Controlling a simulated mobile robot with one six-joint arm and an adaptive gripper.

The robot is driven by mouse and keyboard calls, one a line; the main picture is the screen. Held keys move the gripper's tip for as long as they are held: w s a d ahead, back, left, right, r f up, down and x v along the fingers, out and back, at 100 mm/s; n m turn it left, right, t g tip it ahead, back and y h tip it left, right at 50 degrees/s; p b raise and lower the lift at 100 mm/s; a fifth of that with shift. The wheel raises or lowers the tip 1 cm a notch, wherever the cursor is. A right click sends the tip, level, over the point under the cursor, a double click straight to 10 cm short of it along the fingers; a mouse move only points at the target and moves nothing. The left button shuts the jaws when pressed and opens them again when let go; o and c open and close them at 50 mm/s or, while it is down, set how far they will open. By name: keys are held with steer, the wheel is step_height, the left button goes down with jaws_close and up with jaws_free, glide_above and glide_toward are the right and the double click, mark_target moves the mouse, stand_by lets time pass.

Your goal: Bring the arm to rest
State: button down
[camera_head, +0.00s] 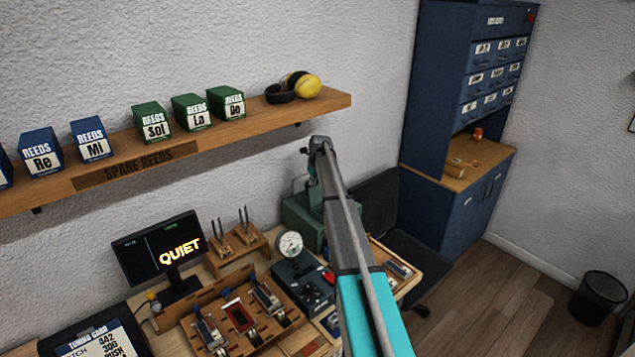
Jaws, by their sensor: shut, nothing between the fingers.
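My arm (347,235) rises from the bottom edge, a teal link below and a grey link above. Its upper joint (320,145) stands in front of the wall, just below the right part of the shelf. A small teal part of my arm shows just left of and below that joint. The rest of the arm beyond it is hidden behind the grey link. I cannot make out my gripper's fingers.
A wooden shelf (230,139) holds several reed boxes and yellow earmuffs (303,84). Below are a monitor (158,247) reading QUIET, a wooden rack (195,318), a gauge (289,245) and a green machine (303,215). A dark chair (385,215), blue cabinet (437,110) and bin (598,298) stand right.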

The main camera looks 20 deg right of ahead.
stand_by(0.7)
steer(key=shift+w+a, duration=0.1)
steer(key=shift+a, duration=0.5)
steer(key=s+a+f+n+g+b, duration=0.1)
steer(key=s+a+f+n+b, duration=0.1)
steer(key=s+a+n, duration=0.7)
steer(key=s+a+f+n+b, duration=0.2)
steer(key=s+a+n, duration=0.5)
steer(key=s, duration=0.5)
steer(key=s+a+f+n+b, duration=0.1)
steer(key=s+a+n, duration=0.2)
steer(key=s, duration=0.6)
steer(key=s+a+f+n+g+b, duration=0.1)
steer(key=s+a+f+n, duration=0.1)
steer(key=s+n, duration=0.6)
steer(key=s+a+f+n+g+b, duration=0.1)
steer(key=s+a+n+b, duration=0.1)
steer(key=s+a+n, duration=0.3)
steer(key=s+n, duration=0.1)
steer(key=s, duration=0.3)
steer(key=shift+s+f+h, duration=0.3)
steer(key=shift+s, duration=0.1)
steer(key=c, duration=1.3)
jaws_free()
steer(key=shift+c, duration=0.2)
